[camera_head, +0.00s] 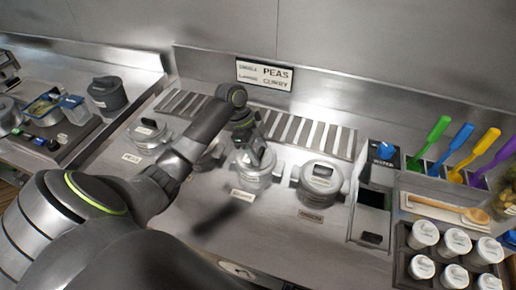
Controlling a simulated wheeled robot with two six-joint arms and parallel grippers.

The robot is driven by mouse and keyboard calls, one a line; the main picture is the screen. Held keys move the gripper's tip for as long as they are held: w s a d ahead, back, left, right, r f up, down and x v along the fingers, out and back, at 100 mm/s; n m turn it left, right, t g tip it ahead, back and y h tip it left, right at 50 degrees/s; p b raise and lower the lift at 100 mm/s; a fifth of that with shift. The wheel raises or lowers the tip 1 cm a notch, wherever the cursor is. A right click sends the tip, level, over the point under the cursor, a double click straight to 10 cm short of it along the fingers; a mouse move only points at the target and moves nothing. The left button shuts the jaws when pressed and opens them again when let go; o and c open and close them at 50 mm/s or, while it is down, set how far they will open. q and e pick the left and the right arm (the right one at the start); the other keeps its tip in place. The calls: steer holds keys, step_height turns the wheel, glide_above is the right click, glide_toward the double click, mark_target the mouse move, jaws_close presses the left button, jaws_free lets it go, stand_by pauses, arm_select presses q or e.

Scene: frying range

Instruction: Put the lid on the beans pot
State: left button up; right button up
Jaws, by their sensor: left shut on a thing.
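My left gripper (254,144) reaches in from the left over the middle pot (251,177) and is shut on the dark handle of a lid (262,157). The lid is over the middle pot's mouth; I cannot tell whether it rests on the rim or hangs just above. A label (242,195) sits in front of this pot, too small to read. A right-hand pot (321,192) has a lid with a dark handle on it. A left-hand pot (147,137) also looks lidded. I cannot read which pot is beans. My right gripper is not in view.
Slotted grates (305,133) lie behind the pots. To the right are coloured ladles (458,138), a wooden spoon (447,208) and several white-lidded jars (456,242).

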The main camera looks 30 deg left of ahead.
arm_select(q)
steer(key=o, duration=1.6)
steer(key=shift+c, duration=0.2)
step_height(320, 180, up, 7)
steer(key=p, duration=0.7)
